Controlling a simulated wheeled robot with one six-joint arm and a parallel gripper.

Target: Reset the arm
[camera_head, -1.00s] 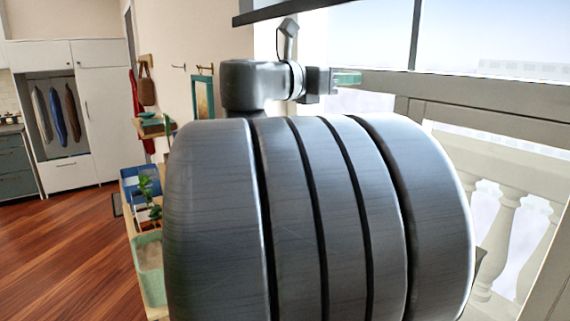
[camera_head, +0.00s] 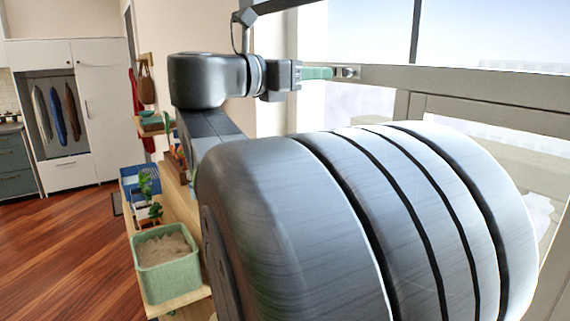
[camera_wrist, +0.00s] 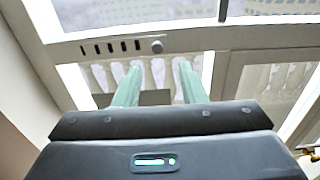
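My gripper (camera_wrist: 157,70) points at the window in the wrist view. Its two pale green fingers stand apart with nothing held between them. In the head view my gripper (camera_head: 322,73) is seen from the side, level with the window's cross rail. My arm stretches across the middle of the head view, and its large dark grey link hides much of the scene behind it.
A window frame (camera_head: 480,100) with a round knob (camera_wrist: 157,46) lies beyond the fingers; the gap is unclear. Left of my arm are a wooden shelf unit with a green sand-filled box (camera_head: 166,262) and a potted plant (camera_head: 147,190). Open wooden floor (camera_head: 75,245) lies farther left.

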